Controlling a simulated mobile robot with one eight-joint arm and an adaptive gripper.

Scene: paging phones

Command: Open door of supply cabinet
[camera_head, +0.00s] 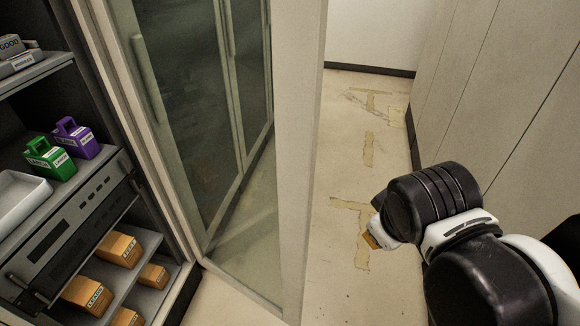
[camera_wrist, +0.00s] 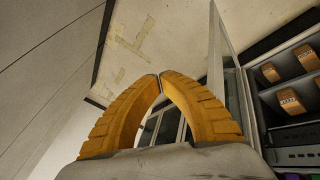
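The supply cabinet's shelves (camera_head: 40,75) show at the left in the head view. Its glass door (camera_head: 235,225) stands swung outward, with a pale frame (camera_head: 302,150) at its right edge. The shelves are exposed. In the wrist view the door (camera_wrist: 216,60) stands to the right of my fingers, with the cabinet's shelves (camera_wrist: 285,88) beyond it. My gripper (camera_wrist: 160,77) has its two orange fingers meeting at the tips, with nothing between them. In the head view my gripper (camera_head: 372,240) is right of the door, apart from it, and mostly hidden by my wrist.
Green (camera_head: 50,158) and purple (camera_head: 77,138) boxes stand on a shelf beside a white tray (camera_head: 20,197). Several orange boxes (camera_head: 118,248) lie lower down. A panelled wall (camera_head: 500,90) runs along the right. Bare floor (camera_head: 350,115) with yellowish marks lies between door and wall.

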